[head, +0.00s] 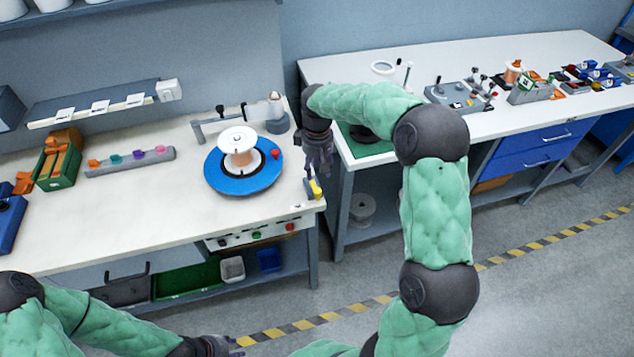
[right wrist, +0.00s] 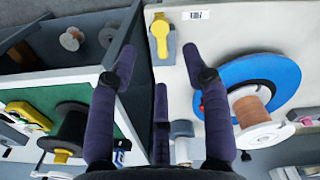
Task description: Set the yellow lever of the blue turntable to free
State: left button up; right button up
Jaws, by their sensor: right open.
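The blue turntable (head: 240,186) is on the pale left bench, with a white-flanged copper spool (head: 238,147) on it. The yellow lever (head: 316,189) sits on a small grey base at that bench's front right corner. In the right wrist view the lever (right wrist: 160,33) lies just beyond and between my fingertips, beside a white label. My right gripper (head: 317,170) is open and points down just above the lever, apparently not touching it. The blue turntable (right wrist: 238,72) also shows right of the fingers. My left gripper (head: 221,346) is low at the bottom edge; its fingers are unclear.
A control panel with coloured buttons (head: 257,235) is on the bench front. A grey arm with a cone (head: 274,107) stands behind the turntable. A second bench (head: 350,75) with a green mat and several devices is to the right, across a narrow gap.

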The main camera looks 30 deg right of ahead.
aim_at(317, 189)
notch_tip(317, 189, down, 10)
jog(key=shift+r+b, duration=0.15)
jog(key=shift+b, duration=0.75)
jog(key=shift+c, duration=0.3)
grip_shut()
